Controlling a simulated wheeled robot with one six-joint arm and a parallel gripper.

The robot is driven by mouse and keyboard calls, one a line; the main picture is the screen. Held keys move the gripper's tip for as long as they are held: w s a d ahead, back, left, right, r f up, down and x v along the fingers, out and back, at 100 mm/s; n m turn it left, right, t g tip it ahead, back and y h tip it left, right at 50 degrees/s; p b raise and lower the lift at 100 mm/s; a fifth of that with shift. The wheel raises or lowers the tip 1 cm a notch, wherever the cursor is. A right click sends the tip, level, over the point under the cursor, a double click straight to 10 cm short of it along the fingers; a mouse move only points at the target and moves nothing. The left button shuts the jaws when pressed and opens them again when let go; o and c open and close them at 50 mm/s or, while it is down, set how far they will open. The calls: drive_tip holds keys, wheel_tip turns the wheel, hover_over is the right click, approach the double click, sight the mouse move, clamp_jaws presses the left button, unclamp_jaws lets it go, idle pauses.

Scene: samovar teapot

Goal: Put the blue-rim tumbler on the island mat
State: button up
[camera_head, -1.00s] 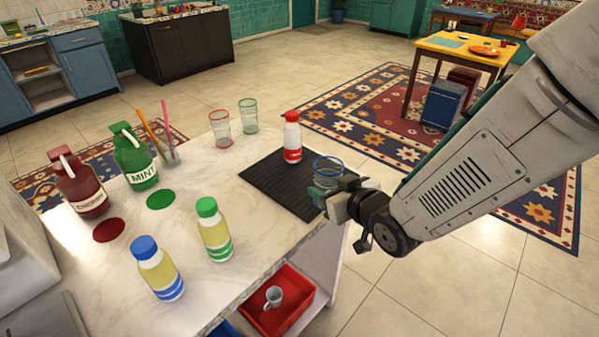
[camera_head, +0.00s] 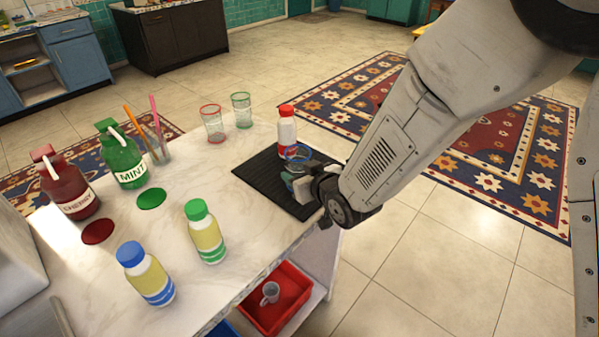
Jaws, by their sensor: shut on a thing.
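The blue-rim tumbler (camera_head: 297,153) is a clear glass with a blue ring at its top, over the right part of the black ribbed mat (camera_head: 262,182) on the island. My gripper (camera_head: 300,180) is shut on the tumbler from the front right. The gripper hides the tumbler's lower part, so I cannot tell whether its base touches the mat. A white bottle with a red cap (camera_head: 287,132) stands on the mat just behind the tumbler, close to it in the picture.
A red-rim glass (camera_head: 212,124) and a green-rim glass (camera_head: 242,110) stand behind the mat. Two capped bottles (camera_head: 205,232) (camera_head: 146,273), mint (camera_head: 122,155) and cherry (camera_head: 68,185) jugs stand left. A red bin (camera_head: 275,300) sits below. The mat's left part is clear.

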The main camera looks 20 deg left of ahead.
drive_tip(key=shift+f, duration=0.2)
drive_tip(key=o, duration=1)
drive_tip(key=shift+r, duration=0.15)
drive_tip(key=shift+s+d+r, duration=0.2)
drive_tip(key=shift+d, duration=0.05)
drive_tip(key=v, duration=1.1)
drive_tip(key=shift+s+d, duration=0.15)
